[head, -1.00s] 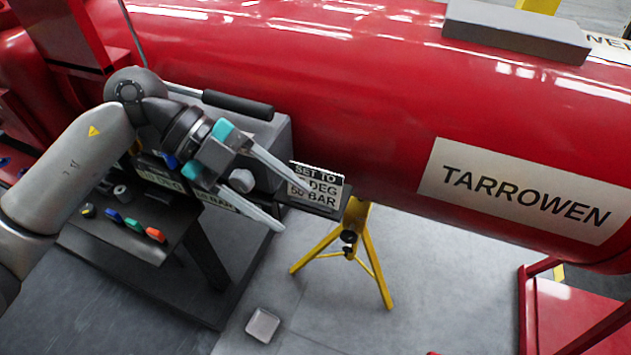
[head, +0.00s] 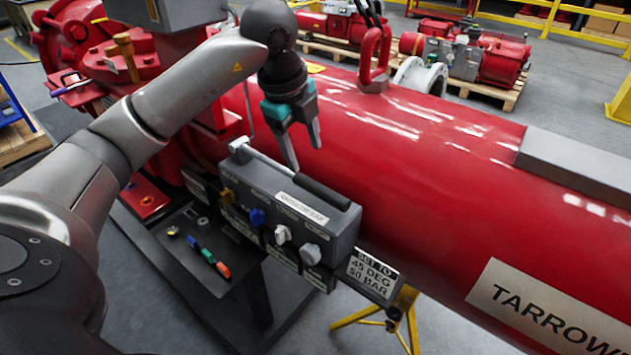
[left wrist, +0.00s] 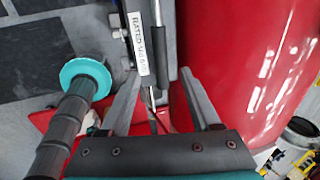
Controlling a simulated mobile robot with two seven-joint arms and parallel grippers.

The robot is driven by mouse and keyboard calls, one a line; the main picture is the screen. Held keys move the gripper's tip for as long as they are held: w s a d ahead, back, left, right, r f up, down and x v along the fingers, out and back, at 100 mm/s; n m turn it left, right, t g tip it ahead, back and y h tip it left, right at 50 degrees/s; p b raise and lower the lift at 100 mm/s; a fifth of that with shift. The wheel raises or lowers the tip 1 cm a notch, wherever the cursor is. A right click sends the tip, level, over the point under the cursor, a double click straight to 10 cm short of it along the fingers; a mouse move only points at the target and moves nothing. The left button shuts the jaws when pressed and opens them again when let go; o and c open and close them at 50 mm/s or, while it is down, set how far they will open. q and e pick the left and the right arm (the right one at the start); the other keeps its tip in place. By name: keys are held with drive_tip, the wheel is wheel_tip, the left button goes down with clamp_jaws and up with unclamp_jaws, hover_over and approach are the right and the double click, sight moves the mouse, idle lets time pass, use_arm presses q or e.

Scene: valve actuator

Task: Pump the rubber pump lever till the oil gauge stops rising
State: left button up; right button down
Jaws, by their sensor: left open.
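The pump lever is a silver rod with a black rubber grip (head: 322,192), lying along the top of a grey control box (head: 335,228). My left gripper (head: 305,158) is open and empty, fingers pointing down, above and behind the lever in the head view. In the left wrist view the black grip (left wrist: 155,52) lies in line with the gap between the open fingers (left wrist: 158,75); I see no contact. I cannot make out an oil gauge. My right gripper is not in view.
Brown, blue, white and grey knobs (head: 282,234) line the box front. A sign (head: 372,272) reads 45 DEG, 50 BAR. A dark shelf (head: 225,250) holds small coloured items. The large red cylinder (head: 430,180) runs close behind the box. A lifting shackle (head: 375,55) stands on it.

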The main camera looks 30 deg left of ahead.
sight(314, 184)
use_arm(q)
drive_tip(key=x, duration=1)
drive_tip(key=shift+f, duration=0.2)
clamp_jaws()
drive_tip(key=shift+r, duration=0.1)
idle(0.9)
